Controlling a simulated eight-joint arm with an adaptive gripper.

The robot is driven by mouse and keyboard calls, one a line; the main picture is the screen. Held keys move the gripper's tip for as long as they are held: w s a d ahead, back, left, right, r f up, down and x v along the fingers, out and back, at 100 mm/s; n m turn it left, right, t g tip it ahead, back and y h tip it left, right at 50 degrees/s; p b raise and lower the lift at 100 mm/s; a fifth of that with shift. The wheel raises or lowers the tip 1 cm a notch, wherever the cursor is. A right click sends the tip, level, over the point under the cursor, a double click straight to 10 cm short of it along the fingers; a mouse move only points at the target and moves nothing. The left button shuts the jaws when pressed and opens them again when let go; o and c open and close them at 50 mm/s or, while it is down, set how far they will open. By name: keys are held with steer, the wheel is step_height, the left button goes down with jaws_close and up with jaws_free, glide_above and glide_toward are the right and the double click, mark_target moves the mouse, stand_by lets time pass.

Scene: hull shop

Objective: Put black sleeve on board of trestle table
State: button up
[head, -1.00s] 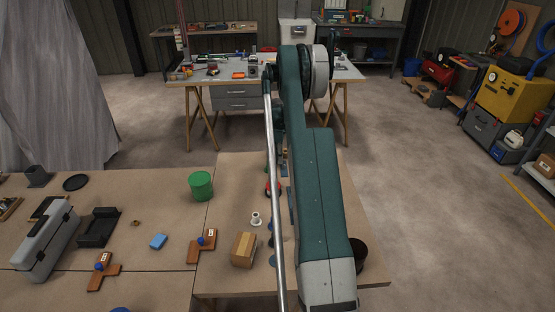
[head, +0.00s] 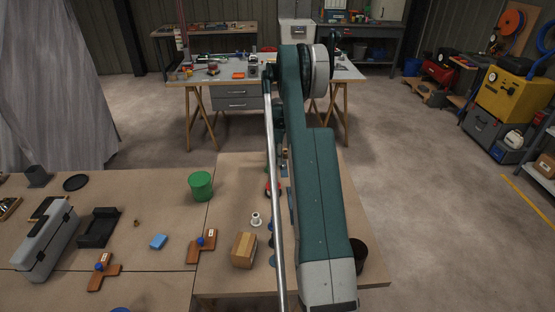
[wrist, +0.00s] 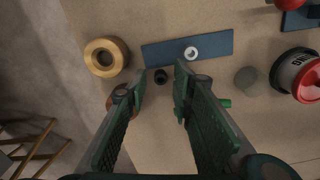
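I see no contact between finger and sleeve. In the head view my arm hides the gripper and the sleeve. The trestle table (head: 348,73) stands across the floor, with a pale grey board on wooden legs and several tools and small parts on it.
A green cylinder (head: 201,186) and a cardboard box (head: 244,250) stand on the near bench. Open floor separates both tables.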

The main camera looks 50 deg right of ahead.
step_height(320, 180, up, 12)
steer(key=shift+f+p, duration=0.15)
steer(key=shift+p, duration=0.25)
stand_by(0.7)
steer(key=shift+a, duration=0.1)
steer(key=w+a+r+m+t, duration=0.1)
steer(key=a+r, duration=1.4)
steer(key=a, duration=0.4)
steer(key=s+a+r+m+t, duration=0.1)
steer(key=s+a+r, duration=0.15)
steer(key=a, duration=0.45)
steer(key=s+a+r+h, duration=0.1)
steer(key=s+a+r, duration=0.1)
steer(key=a+r, duration=0.3)
steer(key=s+a+r+m+t, duration=0.1)
steer(key=s+a+r, duration=0.15)
steer(key=a, duration=0.55)
steer(key=s+a+r+m+t, duration=0.2)
steer(key=s+a+r, duration=0.1)
steer(key=s+a, duration=1.1)
steer(key=s+a+f+m+t+y, duration=0.1)
steer(key=s+a+f, duration=0.4)
steer(key=s+a, duration=0.7)
steer(key=shift+s+a+f+m+t, duration=0.15)
steer(key=shift+a+m+t, duration=0.15)
steer(key=shift+a+t, duration=0.35)
